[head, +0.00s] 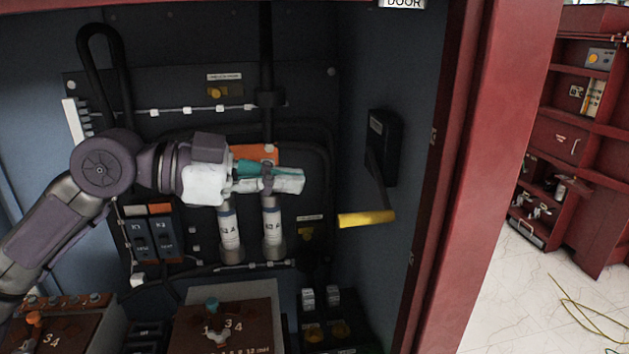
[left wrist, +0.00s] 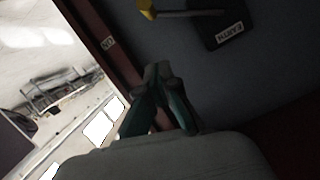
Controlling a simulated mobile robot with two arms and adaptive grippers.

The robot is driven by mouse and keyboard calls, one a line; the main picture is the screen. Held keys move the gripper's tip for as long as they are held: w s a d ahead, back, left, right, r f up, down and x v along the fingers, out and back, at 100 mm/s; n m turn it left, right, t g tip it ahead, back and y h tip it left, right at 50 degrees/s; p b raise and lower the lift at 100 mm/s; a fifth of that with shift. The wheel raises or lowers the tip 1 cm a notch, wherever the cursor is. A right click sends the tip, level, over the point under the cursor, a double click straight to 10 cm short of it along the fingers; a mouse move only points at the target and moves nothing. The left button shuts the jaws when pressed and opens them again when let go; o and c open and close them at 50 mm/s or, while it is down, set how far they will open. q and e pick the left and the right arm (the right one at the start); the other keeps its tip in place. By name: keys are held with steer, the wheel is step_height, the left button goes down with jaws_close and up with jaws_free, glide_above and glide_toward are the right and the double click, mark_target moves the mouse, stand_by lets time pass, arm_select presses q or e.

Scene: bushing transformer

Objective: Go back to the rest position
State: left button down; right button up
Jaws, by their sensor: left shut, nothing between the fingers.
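My left arm comes in from the left in the head view, and my left gripper (head: 285,178) points to the right inside the open cabinet. It is shut and empty, in front of the upper ends of two white cylinders, the left one (head: 229,232) and the right one (head: 272,228). In the left wrist view the closed fingers of my left gripper (left wrist: 158,75) show against the dark cabinet side wall. My right gripper is not in either view.
A black box with a yellow-handled lever (head: 366,219) is on the cabinet's right wall, right of my gripper. The red door frame (head: 485,180) stands further right. Brown blocks marked with numbers (head: 228,322) are below. Another red cabinet (head: 583,130) stands beyond the pale floor.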

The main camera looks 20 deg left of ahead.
arm_select(q)
step_height(320, 180, down, 30)
steer(key=d+n+g+y, duration=0.2)
steer(key=d+n+y, duration=0.1)
steer(key=n+y, duration=0.2)
steer(key=s+f+n+g+y, duration=0.4)
steer(key=s+f+n+y, duration=0.3)
steer(key=s+f, duration=1.05)
step_height(320, 180, down, 25)
steer(key=s+g, duration=0.1)
steer(key=s, duration=0.1)
steer(key=s+a+f, duration=0.2)
steer(key=s+f, duration=0.6)
steer(key=s+a+f+g, duration=0.1)
steer(key=s+a+f, duration=0.1)
steer(key=s+f, duration=0.6)
steer(key=shift+s+f+m, duration=0.3)
steer(key=shift+s+m, duration=0.05)
steer(key=shift+m, duration=0.05)
